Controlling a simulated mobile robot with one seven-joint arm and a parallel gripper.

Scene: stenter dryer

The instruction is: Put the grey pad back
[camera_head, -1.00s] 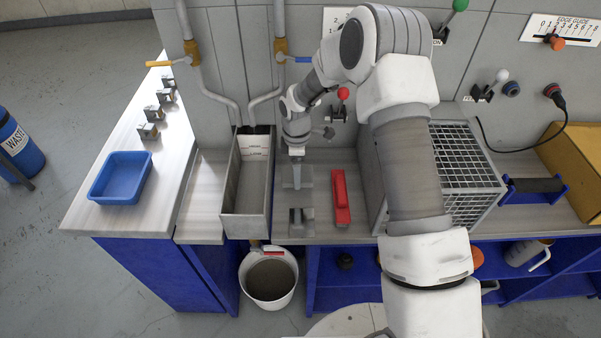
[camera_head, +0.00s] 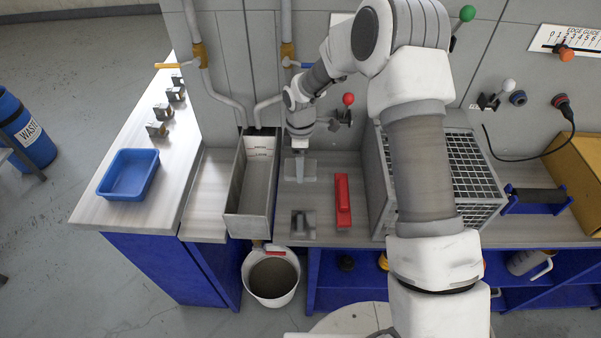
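My gripper (camera_head: 298,177) hangs over the counter, pointing down at a flat grey square (camera_head: 310,170). Its fingers show as one narrow grey shape, so whether it is open or holds anything is unclear. A second flat grey square (camera_head: 309,232) lies nearer the counter's front edge, with a small dark grey piece (camera_head: 298,219) on it. Which of these is the grey pad I cannot tell. A long red block (camera_head: 343,200) lies just right of the squares, apart from my gripper.
A deep metal trough (camera_head: 247,222) stands left of my gripper. A wire-topped box (camera_head: 476,185) stands to the right, partly hidden by my arm. A blue tray (camera_head: 128,176) sits on the left counter. A white bucket (camera_head: 272,302) is below the trough.

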